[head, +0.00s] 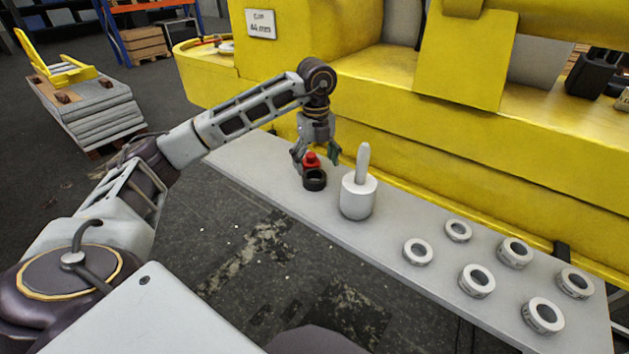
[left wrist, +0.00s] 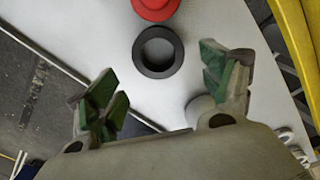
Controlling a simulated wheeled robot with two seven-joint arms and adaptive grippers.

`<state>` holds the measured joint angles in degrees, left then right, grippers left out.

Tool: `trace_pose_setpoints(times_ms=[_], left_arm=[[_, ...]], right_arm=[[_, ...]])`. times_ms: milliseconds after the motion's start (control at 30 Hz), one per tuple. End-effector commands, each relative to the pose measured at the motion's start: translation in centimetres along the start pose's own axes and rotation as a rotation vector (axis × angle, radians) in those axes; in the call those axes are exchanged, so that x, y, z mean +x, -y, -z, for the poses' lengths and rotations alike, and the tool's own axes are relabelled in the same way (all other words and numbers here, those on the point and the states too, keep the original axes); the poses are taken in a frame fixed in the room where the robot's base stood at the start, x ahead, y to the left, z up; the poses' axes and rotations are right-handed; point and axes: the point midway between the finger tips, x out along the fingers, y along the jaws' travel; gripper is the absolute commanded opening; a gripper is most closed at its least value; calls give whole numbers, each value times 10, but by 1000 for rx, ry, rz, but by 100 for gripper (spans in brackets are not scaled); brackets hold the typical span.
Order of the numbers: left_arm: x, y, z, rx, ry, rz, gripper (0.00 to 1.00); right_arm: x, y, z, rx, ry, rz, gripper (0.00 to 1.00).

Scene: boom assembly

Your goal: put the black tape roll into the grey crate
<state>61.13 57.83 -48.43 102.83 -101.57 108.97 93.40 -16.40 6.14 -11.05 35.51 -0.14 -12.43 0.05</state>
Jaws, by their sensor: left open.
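The black tape roll (head: 314,187) lies flat on the long grey bench, beside a red object (head: 311,160). It also shows in the left wrist view (left wrist: 158,73), as a black ring with the bench visible through its hole. My left gripper (head: 316,156) is over the bench close to the roll, pointing down. In the left wrist view its green-padded fingers (left wrist: 165,82) are spread apart with nothing between them, and the roll lies beyond the fingertips. I see no grey crate in either view. My right gripper is not in view.
A white cylinder with an upright peg (head: 357,200) stands right of the roll on the bench (head: 270,172). Several white rings (head: 477,291) lie at the bench's right end. A large yellow machine (head: 370,100) borders the bench's far side. Stacked boards (head: 95,115) stand at the left.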

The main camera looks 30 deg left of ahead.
Motion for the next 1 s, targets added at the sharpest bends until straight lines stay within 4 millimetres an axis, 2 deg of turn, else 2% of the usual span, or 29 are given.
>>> trace_pose_setpoints(times_ms=[167,500,1000], left_arm=[[11,0,-1,-1,0,-2,81],[46,0,-3,-1,0,-2,81],[51,0,-4,0,0,0,81]], right_arm=[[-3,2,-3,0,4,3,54],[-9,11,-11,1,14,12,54],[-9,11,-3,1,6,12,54]])
